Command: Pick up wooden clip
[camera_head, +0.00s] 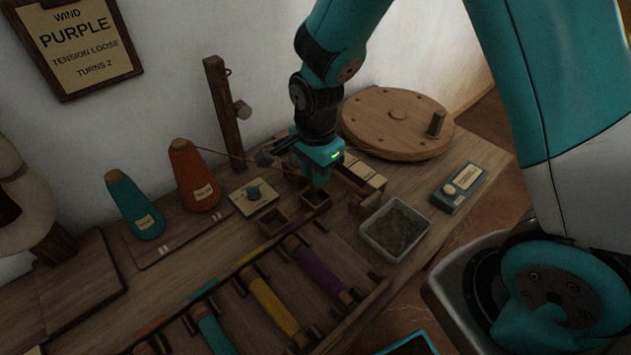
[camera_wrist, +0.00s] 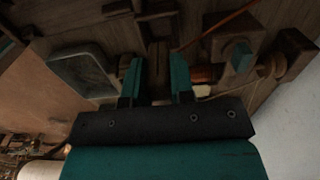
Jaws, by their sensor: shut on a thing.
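My gripper (camera_head: 318,182) points down at the small wooden fittings near the middle of the bench in the head view. In the wrist view its two teal fingers (camera_wrist: 157,82) stand either side of a narrow brown wooden piece, which seems to be the wooden clip (camera_wrist: 158,62). My gripper is shut on it. The clip is mostly hidden by the gripper in the head view, and the wrist view is dark, so I cannot tell whether it is clear of the bench.
A grey tray (camera_head: 372,238) of dark scraps is right of my gripper. A round wooden wheel (camera_head: 385,140) lies behind. An orange cone (camera_head: 192,180) and teal cone (camera_head: 133,205) stand left. Yellow (camera_head: 273,305) and purple (camera_head: 318,270) spools lie in front. An orange thread runs to the gripper area.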

